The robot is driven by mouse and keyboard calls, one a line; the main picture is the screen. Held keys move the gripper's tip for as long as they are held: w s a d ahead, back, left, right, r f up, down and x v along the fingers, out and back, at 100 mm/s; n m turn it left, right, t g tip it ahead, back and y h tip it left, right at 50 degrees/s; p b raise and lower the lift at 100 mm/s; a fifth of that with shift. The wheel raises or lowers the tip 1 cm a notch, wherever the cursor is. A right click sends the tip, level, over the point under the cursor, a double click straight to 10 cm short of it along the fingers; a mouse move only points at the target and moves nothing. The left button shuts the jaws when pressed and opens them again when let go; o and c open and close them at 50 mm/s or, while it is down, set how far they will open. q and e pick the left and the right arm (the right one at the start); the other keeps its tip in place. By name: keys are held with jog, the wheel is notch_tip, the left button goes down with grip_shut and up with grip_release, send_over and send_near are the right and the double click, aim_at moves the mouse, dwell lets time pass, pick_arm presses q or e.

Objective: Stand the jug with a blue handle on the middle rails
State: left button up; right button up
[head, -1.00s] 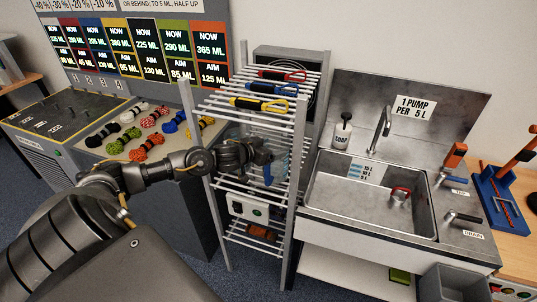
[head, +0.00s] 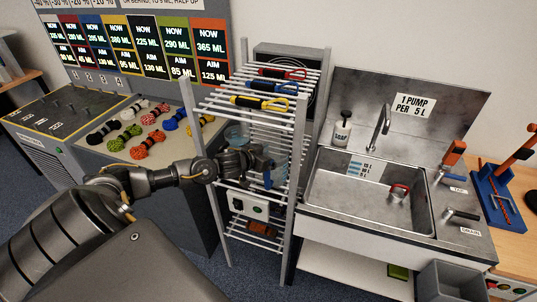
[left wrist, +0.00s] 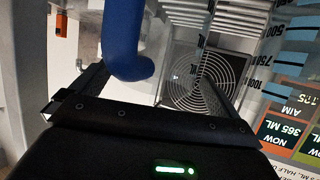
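The clear jug with a blue handle shows partly behind my left gripper (head: 262,160) in the head view. Its bluish clear body (head: 237,133) is at the middle level of the rack, and its blue handle (head: 268,175) hangs by the fingers. In the left wrist view the blue handle (left wrist: 124,42) is large, with its lower end between the spread fingers, with room beside it. Volume marks show on the jug's clear wall (left wrist: 270,45) at the right. My arm hides whether the jug's base touches the middle rails (head: 282,150). My right gripper is not in view.
The rack's posts (head: 303,150) stand close around my left gripper. Red, blue and yellow-handled tools (head: 262,104) lie on the rails above. A white box (head: 249,205) sits below. A sink (head: 365,195) is to the right, rope coils (head: 150,145) to the left.

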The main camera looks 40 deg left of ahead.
pick_arm(q)
jog(key=shift+r, duration=0.1)
jog(key=shift+s, duration=0.25)
jog(key=b+v, duration=0.2)
jog(key=v, duration=0.9)
jog(key=shift+s+r, duration=0.15)
jog(key=shift+s, duration=0.1)
